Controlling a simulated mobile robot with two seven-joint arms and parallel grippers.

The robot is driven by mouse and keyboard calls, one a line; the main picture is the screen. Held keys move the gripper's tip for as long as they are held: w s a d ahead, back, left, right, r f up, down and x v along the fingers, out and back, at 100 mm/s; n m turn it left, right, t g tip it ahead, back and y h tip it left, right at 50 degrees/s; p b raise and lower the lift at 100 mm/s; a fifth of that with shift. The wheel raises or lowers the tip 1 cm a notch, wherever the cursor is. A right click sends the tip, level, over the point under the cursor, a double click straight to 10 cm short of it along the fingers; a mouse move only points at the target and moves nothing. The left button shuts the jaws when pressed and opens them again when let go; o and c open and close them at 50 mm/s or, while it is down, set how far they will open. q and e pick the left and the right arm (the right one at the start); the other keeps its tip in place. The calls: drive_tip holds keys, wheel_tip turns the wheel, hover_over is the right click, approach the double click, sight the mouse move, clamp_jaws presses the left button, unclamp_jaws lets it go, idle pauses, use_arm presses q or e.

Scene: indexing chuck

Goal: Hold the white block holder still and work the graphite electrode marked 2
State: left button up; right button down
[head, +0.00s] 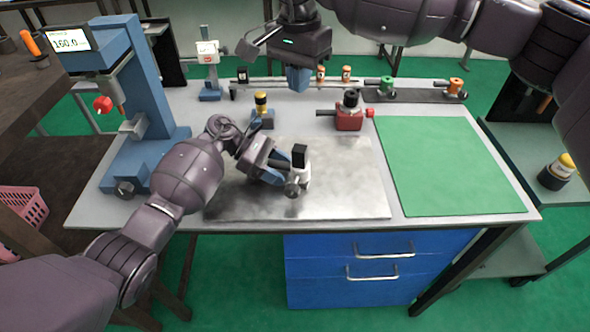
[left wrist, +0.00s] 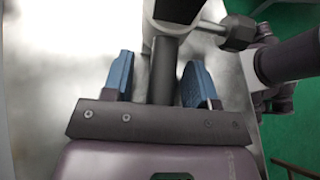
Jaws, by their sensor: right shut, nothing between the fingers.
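The white block holder (head: 305,174) stands near the middle of the metal plate. A black block, which looks like the graphite electrode (head: 300,152), sits upright in its top; no mark is legible. A dark knob (head: 292,189) sticks out at the holder's front; it also shows in the left wrist view (left wrist: 237,32). My left gripper (head: 275,167) is left of the holder. In the left wrist view its blue fingers (left wrist: 160,82) stand apart on both sides of the holder's dark handle (left wrist: 163,68), with gaps visible. My right gripper (head: 299,80) is shut and empty above the table's back.
A red holder (head: 348,122) and a blue holder with a yellow top (head: 262,119) stand behind the metal plate (head: 350,205). A dark strip (head: 414,96) carries green and orange pieces. A blue column machine (head: 135,95) stands left. The green mat (head: 450,170) is clear.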

use_arm(q)
drive_tip(key=v, duration=1.2)
drive_tip(key=shift+f, duration=0.1)
drive_tip(key=shift+s, duration=0.1)
